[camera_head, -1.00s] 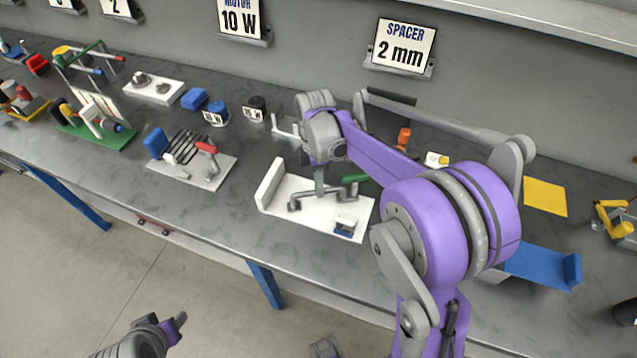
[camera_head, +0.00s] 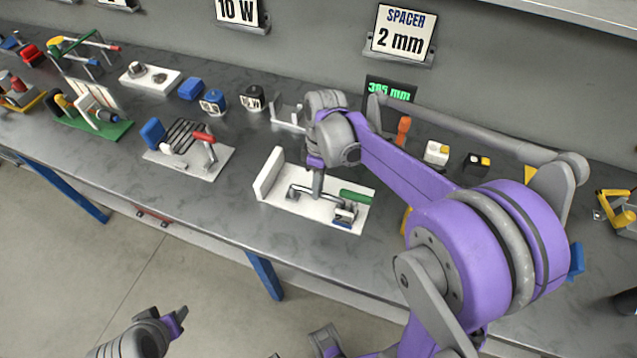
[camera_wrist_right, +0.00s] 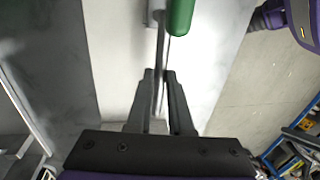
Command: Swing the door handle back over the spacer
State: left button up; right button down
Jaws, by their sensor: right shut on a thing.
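The door handle is a thin grey bar (camera_wrist_right: 160,50) with a green grip (camera_head: 356,196) at its right end, on a white plate (camera_head: 285,205) with an upright wall at its left. My right gripper (camera_head: 317,193) points down over the plate. In the right wrist view its two fingers (camera_wrist_right: 160,80) are shut on the grey bar, below the green grip (camera_wrist_right: 181,15). A small blue and grey block (camera_head: 345,214), perhaps the spacer, sits at the plate's right end, close beside the green grip. Whether they touch is unclear. My left gripper (camera_head: 176,318) hangs at lower left, away from the bench.
A white plate with a red-handled clamp (camera_head: 190,155) stands to the left. Behind are an orange-handled tool (camera_head: 403,130), a white and yellow block (camera_head: 436,153) and a black display (camera_head: 390,90). Bare bench lies in front of the plate.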

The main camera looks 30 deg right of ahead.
dwell(0.4)
jog(key=c, duration=0.8)
grip_release()
notch_tip(320, 180, up, 11)
jog(key=w+d, duration=0.1)
jog(key=shift+w+d+f+p, duration=0.2)
jog(key=shift+d+p, duration=0.1)
jog(key=shift+p, duration=0.1)
jog(key=shift+s+a, duration=0.1)
jog(key=shift+s, duration=0.05)
jog(key=s+a+f+m+t, duration=0.3)
jog(key=s+m, duration=0.1)
jog(key=s, duration=0.2)
jog(key=s+a+f+m+t+h+p, duration=0.1)
jog(key=s+a+f+m+t, duration=0.2)
jog(key=s, duration=0.4)
jog(key=shift+s+f+m+t+h+p, duration=0.3)
jog(key=shift+f+m+t, duration=0.15)
jog(key=shift+m, duration=0.25)
